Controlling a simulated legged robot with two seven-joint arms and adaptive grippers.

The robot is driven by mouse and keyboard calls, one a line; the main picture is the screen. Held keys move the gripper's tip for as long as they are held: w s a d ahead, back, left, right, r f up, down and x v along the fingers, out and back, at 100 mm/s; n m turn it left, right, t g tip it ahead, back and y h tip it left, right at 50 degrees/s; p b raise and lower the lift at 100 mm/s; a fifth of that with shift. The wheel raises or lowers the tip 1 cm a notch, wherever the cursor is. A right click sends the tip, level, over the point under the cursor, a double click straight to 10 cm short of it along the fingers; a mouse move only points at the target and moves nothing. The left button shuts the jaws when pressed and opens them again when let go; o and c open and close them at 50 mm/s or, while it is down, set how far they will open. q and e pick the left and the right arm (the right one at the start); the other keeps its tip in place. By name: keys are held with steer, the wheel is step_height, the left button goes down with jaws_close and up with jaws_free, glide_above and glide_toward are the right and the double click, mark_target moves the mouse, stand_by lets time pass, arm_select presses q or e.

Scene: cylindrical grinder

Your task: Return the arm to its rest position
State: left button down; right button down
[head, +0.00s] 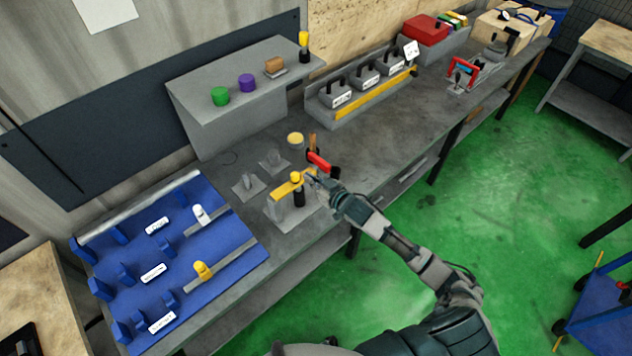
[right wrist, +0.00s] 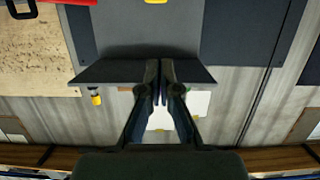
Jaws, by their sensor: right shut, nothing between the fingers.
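My right arm reaches up from the bottom right in the head view, over the front edge of the grey workbench (head: 385,145). Its gripper (head: 308,180) is beside a yellow-topped fixture (head: 290,186) with a dark post and a red-handled tool (head: 322,164). I cannot tell whether it touches either. In the right wrist view the two dark fingers (right wrist: 162,78) are together, with nothing between them. My left gripper does not show.
A blue panel (head: 225,255) with labelled holders lies left on the bench. A grey shelf (head: 235,85) stands behind, holding green and purple cylinders. A bin row (head: 368,85) is further right. Green floor (head: 520,190) is open in front; a blue cart (head: 605,305) stands at lower right.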

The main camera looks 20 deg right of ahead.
steer(key=s+a+f+m+g+h, duration=0.15)
steer(key=s+f+g, duration=0.55)
steer(key=s, duration=1.1)
steer(key=s+f+m+g+h, duration=0.1)
steer(key=s+f+g+h, duration=0.25)
steer(key=s+f, duration=0.9)
steer(key=s+f+g+b, duration=0.1)
steer(key=s+f+b, duration=0.15)
steer(key=f, duration=0.95)
steer(key=s+f+g+b, duration=0.1)
steer(key=s+f, duration=0.2)
steer(key=f, duration=0.9)
steer(key=s+d+f+b, duration=0.2)
steer(key=s+f, duration=0.7)
steer(key=f, duration=0.1)
steer(key=s+d+f+g+b, duration=0.1)
steer(key=s+f, duration=0.9)
steer(key=f, duration=0.1)
steer(key=shift+d+n+b, duration=0.35)
steer(key=shift+b, duration=0.05)
steer(key=shift+f, duration=0.1)
